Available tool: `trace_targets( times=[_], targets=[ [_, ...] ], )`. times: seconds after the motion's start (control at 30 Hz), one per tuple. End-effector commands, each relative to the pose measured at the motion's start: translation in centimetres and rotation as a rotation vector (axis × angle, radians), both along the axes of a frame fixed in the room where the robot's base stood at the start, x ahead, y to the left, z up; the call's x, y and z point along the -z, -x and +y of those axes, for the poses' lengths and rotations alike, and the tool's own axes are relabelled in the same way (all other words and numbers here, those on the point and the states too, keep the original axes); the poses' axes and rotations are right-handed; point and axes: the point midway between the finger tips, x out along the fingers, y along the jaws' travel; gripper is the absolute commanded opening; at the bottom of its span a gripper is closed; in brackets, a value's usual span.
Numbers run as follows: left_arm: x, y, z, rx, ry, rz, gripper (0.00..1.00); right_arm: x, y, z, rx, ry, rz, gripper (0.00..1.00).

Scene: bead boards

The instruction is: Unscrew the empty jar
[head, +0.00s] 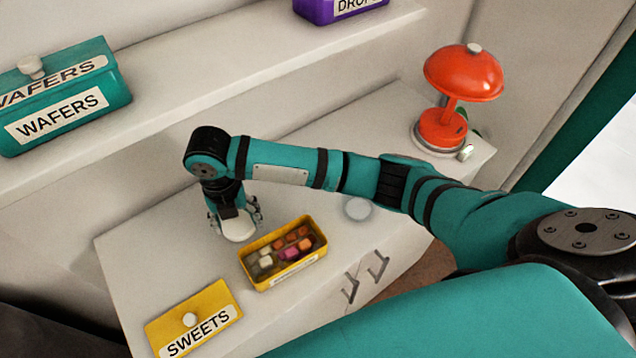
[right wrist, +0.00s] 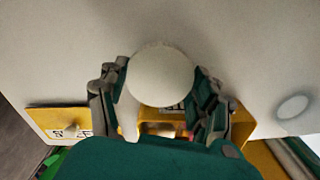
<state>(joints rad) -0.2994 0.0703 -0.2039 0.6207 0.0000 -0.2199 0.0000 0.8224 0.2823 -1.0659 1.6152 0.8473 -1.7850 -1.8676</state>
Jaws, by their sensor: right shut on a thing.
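My right gripper (head: 236,216) reaches down at the back of the white counter, just left of a yellow tin. It is shut on a white round thing (head: 240,230). In the right wrist view the white round thing (right wrist: 160,76) sits between the two fingers (right wrist: 160,100), which touch its sides. I cannot tell whether it is the jar or its lid. A pale, flat-looking disc (head: 358,208) lies on the counter to the right; it also shows in the right wrist view (right wrist: 292,107). My left gripper is not in view.
The open yellow tin (head: 272,284) holds several colored sweets. A yellow SWEETS lid (head: 218,300) lies front left. A red lamp (head: 440,124) stands at the right end. A shelf (head: 215,72) above carries a teal WAFERS box (head: 112,112) and a purple box (head: 318,12).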

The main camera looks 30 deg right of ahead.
Motion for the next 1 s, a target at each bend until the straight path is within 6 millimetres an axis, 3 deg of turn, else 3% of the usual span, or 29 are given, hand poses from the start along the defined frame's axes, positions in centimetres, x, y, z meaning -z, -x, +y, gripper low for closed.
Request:
trace_targets(
  times=[0.3,0.5,0.87,1.0],
  targets=[
    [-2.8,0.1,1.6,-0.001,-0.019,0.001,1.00,-0.4,-1.1,-8.3,0.008,0.005,0.002,0.26],
    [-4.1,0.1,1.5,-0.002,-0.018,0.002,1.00,-0.3,-1.7,-13.2,0.007,0.003,0.003,0.26],
    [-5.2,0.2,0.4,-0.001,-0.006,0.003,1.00,-0.2,-2.3,-17.3,0.007,0.003,0.002,0.26],
    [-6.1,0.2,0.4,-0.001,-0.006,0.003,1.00,2.3,-2.2,-17.0,0.004,0.001,0.005,0.26]
  ],
)
